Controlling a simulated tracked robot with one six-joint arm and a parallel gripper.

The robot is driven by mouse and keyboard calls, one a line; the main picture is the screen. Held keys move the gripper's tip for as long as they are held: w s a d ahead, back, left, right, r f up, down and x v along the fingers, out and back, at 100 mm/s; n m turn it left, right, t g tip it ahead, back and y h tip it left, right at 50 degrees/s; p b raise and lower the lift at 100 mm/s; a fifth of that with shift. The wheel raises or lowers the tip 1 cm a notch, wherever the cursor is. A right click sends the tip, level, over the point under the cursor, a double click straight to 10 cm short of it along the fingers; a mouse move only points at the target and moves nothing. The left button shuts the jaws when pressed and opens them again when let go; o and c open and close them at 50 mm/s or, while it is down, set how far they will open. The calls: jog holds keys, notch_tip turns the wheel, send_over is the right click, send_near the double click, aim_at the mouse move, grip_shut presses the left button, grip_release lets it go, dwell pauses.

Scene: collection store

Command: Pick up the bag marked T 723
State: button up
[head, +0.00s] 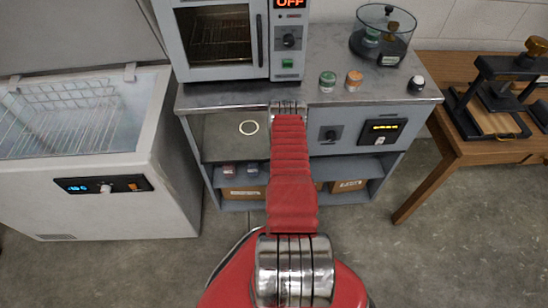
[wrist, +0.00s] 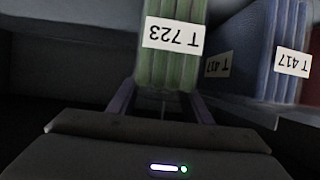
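The bag marked T 723 (wrist: 168,70) is green and ribbed, with a white label that reads upside down in the wrist view. It is at the upper middle of that view. My gripper (wrist: 161,100) has its two fingers spread apart at the lower edge of the green bag in the picture. The bag hides the far end of the right finger, and I see no clear grip on it. In the head view my red arm reaches to the grey cabinet, and my gripper is hidden there.
In the wrist view, a blue bag marked T 417 (wrist: 284,40) stands close on the right, with another T 417 label beside it. The surroundings are dark. In the head view, a chest freezer (head: 165,160) stands left and a wooden table (head: 450,130) right.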

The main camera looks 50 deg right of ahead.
grip_shut()
dwell(0.3)
jog(key=shift+r, duration=0.1)
